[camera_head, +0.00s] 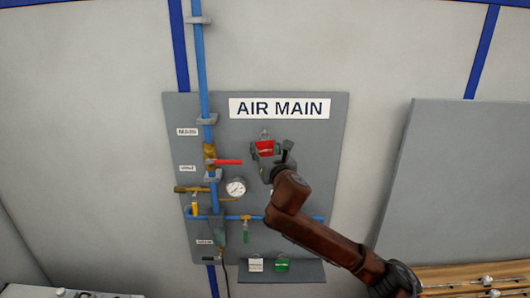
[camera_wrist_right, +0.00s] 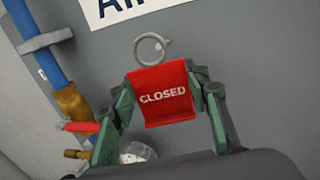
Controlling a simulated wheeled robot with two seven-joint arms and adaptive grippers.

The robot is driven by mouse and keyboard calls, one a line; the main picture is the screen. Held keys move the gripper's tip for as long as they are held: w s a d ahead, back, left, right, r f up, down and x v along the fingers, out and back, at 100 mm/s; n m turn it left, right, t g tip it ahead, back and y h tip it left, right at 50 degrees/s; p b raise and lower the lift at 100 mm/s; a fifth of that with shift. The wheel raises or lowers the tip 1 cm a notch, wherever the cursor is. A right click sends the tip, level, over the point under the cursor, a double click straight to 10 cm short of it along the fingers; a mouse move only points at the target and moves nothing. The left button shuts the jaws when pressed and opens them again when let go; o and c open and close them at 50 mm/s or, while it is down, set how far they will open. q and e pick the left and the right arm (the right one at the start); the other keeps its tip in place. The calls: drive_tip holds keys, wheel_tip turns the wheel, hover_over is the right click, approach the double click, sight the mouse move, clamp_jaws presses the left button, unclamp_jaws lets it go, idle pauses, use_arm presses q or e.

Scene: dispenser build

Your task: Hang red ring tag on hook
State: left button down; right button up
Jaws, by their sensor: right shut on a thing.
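The red tag (camera_head: 265,147) reads CLOSED and has a metal ring at its top. It shows large in the right wrist view (camera_wrist_right: 160,95), with the ring (camera_wrist_right: 151,47) above its upper edge. My right gripper (camera_head: 267,150) is shut on the red tag, with its green-padded fingers (camera_wrist_right: 160,103) at the tag's two sides. The tag is upright in front of the grey panel, just below the AIR MAIN sign. A small metal piece shows by the ring, perhaps the hook; I cannot tell whether the ring is around it. My left gripper is not in view.
The grey panel (camera_head: 315,180) carries a blue pipe (camera_head: 203,70), a red-handled valve (camera_head: 228,162) and a gauge (camera_head: 236,188) left of my gripper. A white tag (camera_head: 256,265) and green tag (camera_head: 282,265) are at the ledge below. A grey board (camera_head: 460,190) stands right.

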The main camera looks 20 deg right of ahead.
drive_tip(key=shift+w+d+f+b, duration=0.1)
drive_tip(key=shift+w+d+b, duration=0.15)
drive_tip(key=shift+w, duration=0.35)
drive_tip(key=shift+w+d+f+b, duration=0.1)
drive_tip(key=shift+w+b, duration=0.2)
drive_tip(key=shift+w, duration=0.3)
drive_tip(key=shift+w+d+p, duration=0.1)
drive_tip(key=shift+w+p, duration=0.2)
drive_tip(key=shift+p, duration=0.1)
drive_tip(key=shift+c, duration=0.9)
drive_tip(key=shift+w+f+p, duration=0.15)
drive_tip(key=shift+p, duration=0.2)
drive_tip(key=c, duration=0.3)
drive_tip(key=shift+w+d+f, duration=0.2)
drive_tip(key=shift+w+f, duration=0.1)
drive_tip(key=shift+w, duration=0.05)
drive_tip(key=shift+c, duration=0.9)
drive_tip(key=shift+s, duration=0.1)
clamp_jaws()
drive_tip(key=shift+a, duration=0.15)
drive_tip(key=o, duration=1.7)
unclamp_jaws()
drive_tip(key=shift+c, duration=0.2)
